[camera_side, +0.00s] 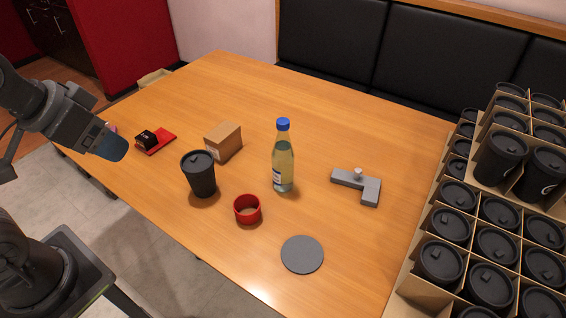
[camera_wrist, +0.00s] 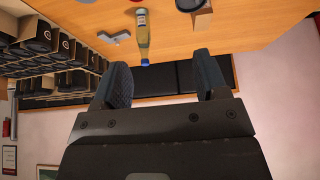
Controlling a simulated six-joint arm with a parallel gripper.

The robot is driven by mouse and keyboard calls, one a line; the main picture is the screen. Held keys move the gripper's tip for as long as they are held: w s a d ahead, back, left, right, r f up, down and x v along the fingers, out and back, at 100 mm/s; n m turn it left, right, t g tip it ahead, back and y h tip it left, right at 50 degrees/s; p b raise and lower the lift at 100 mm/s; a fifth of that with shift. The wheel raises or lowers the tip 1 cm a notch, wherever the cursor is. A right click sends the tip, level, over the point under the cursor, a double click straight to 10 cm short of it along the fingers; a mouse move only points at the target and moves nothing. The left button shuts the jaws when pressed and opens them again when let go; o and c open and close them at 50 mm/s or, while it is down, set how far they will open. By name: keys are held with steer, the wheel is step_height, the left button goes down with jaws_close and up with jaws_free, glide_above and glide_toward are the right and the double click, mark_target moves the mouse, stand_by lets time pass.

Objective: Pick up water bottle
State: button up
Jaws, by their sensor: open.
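The water bottle (camera_side: 283,160) stands upright near the middle of the wooden table. It is clear with yellowish contents, a white label and a blue cap. In the wrist view the bottle (camera_wrist: 142,35) shows upside down, beyond the gap between the fingers and well apart from them. My gripper (camera_wrist: 158,82) is open and empty, its two dark fingers spread wide. In the side view my arm is at the left edge, with the gripper's end (camera_side: 110,143) off to the left of the bottle and not touching anything.
A black cup (camera_side: 200,177) and red ring-shaped cup (camera_side: 247,210) stand left of the bottle. A cardboard box (camera_side: 223,142) is behind them. A grey bracket (camera_side: 357,184) lies right, a grey disc (camera_side: 302,255) in front. Divided crates of black cups (camera_side: 440,262) fill the right side.

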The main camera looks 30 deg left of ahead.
steer(key=w+d+r+n+g, duration=0.15)
steer(key=w+r, duration=0.25)
steer(key=w, duration=0.4)
steer(key=n+y, duration=0.3)
steer(key=n, duration=0.5)
glide_above(283, 123)
steer(key=s+d, duration=0.3)
steer(key=d, duration=0.1)
step_height(283, 123, down, 10)
steer(key=shift+m+g, duration=0.25)
steer(key=shift+g, duration=0.1)
steer(key=x, duration=0.8)
steer(key=shift+w+a+r, duration=0.2)
steer(key=shift+a, duration=0.1)
steer(key=shift+a+x, duration=0.2)
steer(key=shift+x, duration=1.1)
steer(key=shift+a+x, duration=0.2)
steer(key=shift+x, duration=1.1)
steer(key=shift+s+r, duration=0.1)
steer(key=shift+c, duration=0.5)
